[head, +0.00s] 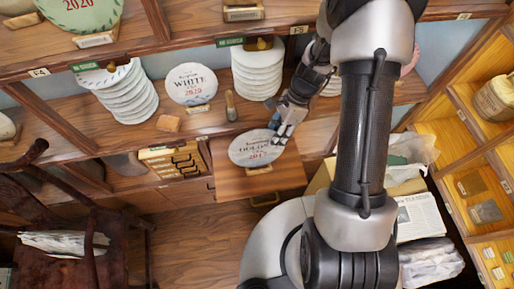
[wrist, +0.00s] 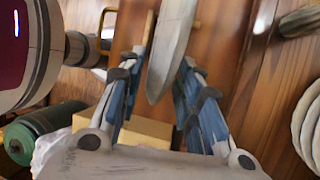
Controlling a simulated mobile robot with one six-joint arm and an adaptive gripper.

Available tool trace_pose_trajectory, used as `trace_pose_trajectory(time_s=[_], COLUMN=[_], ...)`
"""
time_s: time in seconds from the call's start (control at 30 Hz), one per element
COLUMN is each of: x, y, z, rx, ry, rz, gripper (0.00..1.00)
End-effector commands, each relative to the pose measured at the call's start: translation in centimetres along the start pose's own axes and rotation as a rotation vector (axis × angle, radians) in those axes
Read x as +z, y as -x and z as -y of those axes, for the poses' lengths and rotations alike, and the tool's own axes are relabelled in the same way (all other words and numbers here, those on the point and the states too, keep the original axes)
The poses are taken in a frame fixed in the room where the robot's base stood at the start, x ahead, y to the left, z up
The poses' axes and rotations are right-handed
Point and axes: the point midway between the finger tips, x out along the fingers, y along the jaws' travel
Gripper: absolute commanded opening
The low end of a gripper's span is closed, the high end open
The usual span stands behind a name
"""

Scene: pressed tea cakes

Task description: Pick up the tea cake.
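The tea cake (head: 257,148) is a pale disc with dark lettering reading OOLONG and a year. It leans on a small stand on a wooden pull-out board (head: 230,183). My gripper (head: 283,131) is at the cake's upper right edge in the head view. In the wrist view the cake (wrist: 172,50) shows nearly edge-on between the two blue-padded fingers of my gripper (wrist: 165,62). The fingers are apart, with a gap on the left of the cake. The right finger is close to the cake, and I cannot tell whether it touches.
Stacks of pale cakes (head: 128,92) (head: 257,72) and a WHITE cake (head: 192,85) stand on the shelf behind. A wooden chair (head: 75,235) is at lower left. Floor (head: 205,235) is clear in front.

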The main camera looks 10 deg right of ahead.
Motion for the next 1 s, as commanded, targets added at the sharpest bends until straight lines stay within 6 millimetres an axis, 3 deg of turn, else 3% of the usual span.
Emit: trace_pose_trajectory(time_s=[0.43,1.0], x=[0.0,0.25], y=[0.02,0.56], z=[0.01,-0.09], rx=[0.0,-0.001], ry=[0.0,0.001], rz=[0.0,0.001], gripper=[0.0,0.0])
